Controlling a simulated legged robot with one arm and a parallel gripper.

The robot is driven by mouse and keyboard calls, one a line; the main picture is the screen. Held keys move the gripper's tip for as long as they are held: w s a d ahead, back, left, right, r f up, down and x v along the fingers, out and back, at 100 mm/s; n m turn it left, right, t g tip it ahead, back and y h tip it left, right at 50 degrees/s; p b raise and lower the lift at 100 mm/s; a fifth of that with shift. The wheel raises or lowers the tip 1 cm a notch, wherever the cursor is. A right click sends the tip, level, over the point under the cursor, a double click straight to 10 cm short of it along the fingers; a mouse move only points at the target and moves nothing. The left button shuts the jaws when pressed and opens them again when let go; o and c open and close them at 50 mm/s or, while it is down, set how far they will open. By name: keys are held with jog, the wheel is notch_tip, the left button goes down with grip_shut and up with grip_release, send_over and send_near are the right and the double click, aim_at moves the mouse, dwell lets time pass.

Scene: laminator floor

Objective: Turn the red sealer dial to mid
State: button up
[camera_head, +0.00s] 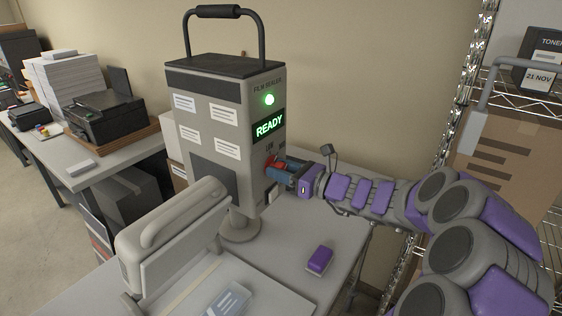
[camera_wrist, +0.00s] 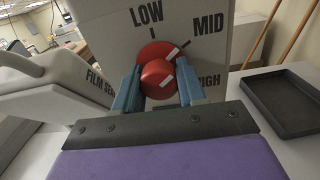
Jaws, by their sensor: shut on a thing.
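In the head view the dial (camera_head: 278,163) is partly hidden by my gripper. My gripper (camera_wrist: 158,92) is shut on the dial, with one blue finger on its left side and one on its right. The sealer's green lamp (camera_head: 269,99) is lit and its display (camera_head: 269,126) reads READY.
A purple block (camera_head: 319,259) lies on the table below my arm. A black tray (camera_wrist: 283,100) lies to the right in the wrist view. A wire shelf (camera_head: 545,105) with boxes stands at the right.

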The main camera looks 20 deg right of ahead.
jog(key=shift+r+m+p, duration=0.15)
jog(key=shift+m+p, duration=0.85)
jog(key=shift+p, duration=1.45)
jog(key=shift+f+p, duration=0.2)
jog(key=shift+p, duration=0.3)
jog(key=o, duration=1)
jog(key=shift+w+d, duration=0.1)
jog(key=shift+o, duration=0.2)
jog(key=v, duration=1.7)
jog(key=shift+s+d+f, duration=0.15)
jog(key=shift+s, duration=0.05)
